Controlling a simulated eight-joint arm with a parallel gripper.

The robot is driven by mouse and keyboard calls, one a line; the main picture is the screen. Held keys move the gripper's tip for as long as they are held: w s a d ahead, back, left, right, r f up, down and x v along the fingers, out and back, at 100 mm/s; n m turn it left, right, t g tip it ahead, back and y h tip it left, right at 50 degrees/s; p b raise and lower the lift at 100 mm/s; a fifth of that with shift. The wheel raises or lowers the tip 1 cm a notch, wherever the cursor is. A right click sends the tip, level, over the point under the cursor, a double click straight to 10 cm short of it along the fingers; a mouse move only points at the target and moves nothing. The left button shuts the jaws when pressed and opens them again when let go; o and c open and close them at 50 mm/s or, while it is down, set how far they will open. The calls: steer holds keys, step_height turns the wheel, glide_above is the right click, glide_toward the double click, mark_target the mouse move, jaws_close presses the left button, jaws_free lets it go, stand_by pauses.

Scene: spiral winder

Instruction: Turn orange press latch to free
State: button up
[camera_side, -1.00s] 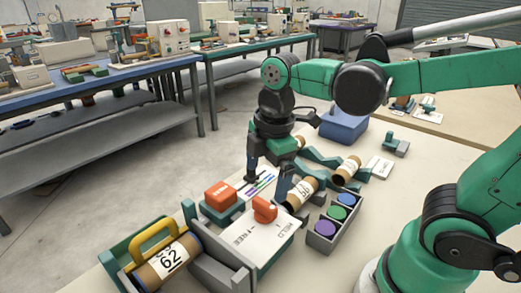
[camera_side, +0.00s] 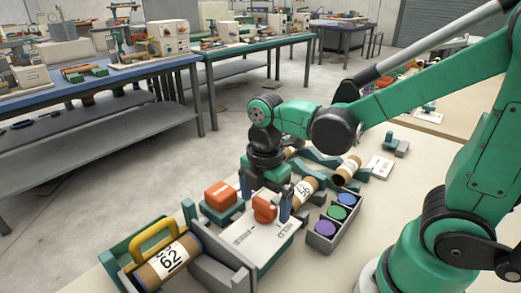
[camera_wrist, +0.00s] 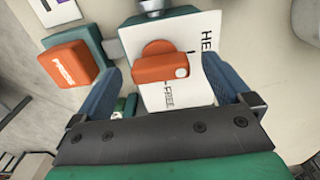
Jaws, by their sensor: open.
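The orange latch (camera_side: 264,209) is a round knob with a bar, on a white plate (camera_side: 246,243) marked FREE and HELD. In the wrist view the latch (camera_wrist: 158,64) has its bar lying roughly crosswise, FREE below it and HELD at upper right. My gripper (camera_side: 265,197) is open and pointing down over the latch. In the wrist view its two blue fingers (camera_wrist: 163,85) are spread, one left and one right of the latch. I cannot tell whether either finger touches it.
An orange block (camera_side: 220,194) on a teal base stands close left of the plate. A cardboard tube marked 62 (camera_side: 167,262) lies in a cradle with a yellow handle (camera_side: 152,236) in front. A grey tray (camera_side: 322,238) of coloured discs and another tube (camera_side: 302,190) are to the right.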

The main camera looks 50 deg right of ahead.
steer(key=c, duration=1.3)
steer(key=shift+m, duration=0.3)
steer(key=m, duration=1.3)
steer(key=shift+m, duration=2.1)
